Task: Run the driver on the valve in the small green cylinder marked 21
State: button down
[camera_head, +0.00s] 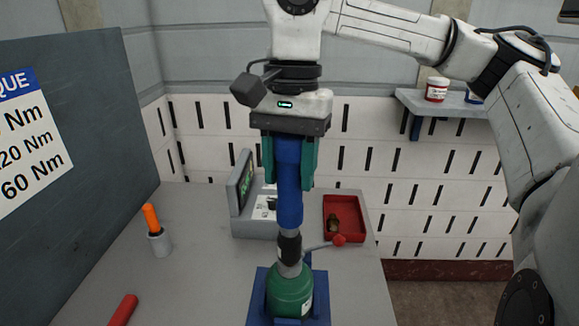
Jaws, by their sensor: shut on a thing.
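My gripper (289,165) is shut on the blue driver (289,200), holding it upright between teal fingers. The driver's grey shaft and black socket end (289,248) point straight down to the top of the green cylinder (290,290). The socket covers the valve, so the valve is hidden; I cannot tell how it is seated. The green cylinder stands in a blue holder (259,312) at the bottom of the view. Its number is not readable from here.
Behind stands a grey console (240,185) with a screen. A red tray (357,212) holds a small brass part (333,222). An orange-handled tool (151,218) stands at left, near a red handle (123,311). A torque board (75,130) borders the left.

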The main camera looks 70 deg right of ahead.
aim_at(290, 135)
jog(key=shift+f+b, duration=0.5)
jog(key=shift+b, duration=1.25)
dwell(1.4)
jog(key=shift+r, duration=0.1)
jog(key=shift+r+p, duration=1.9)
jog(key=shift+r, duration=1.1)
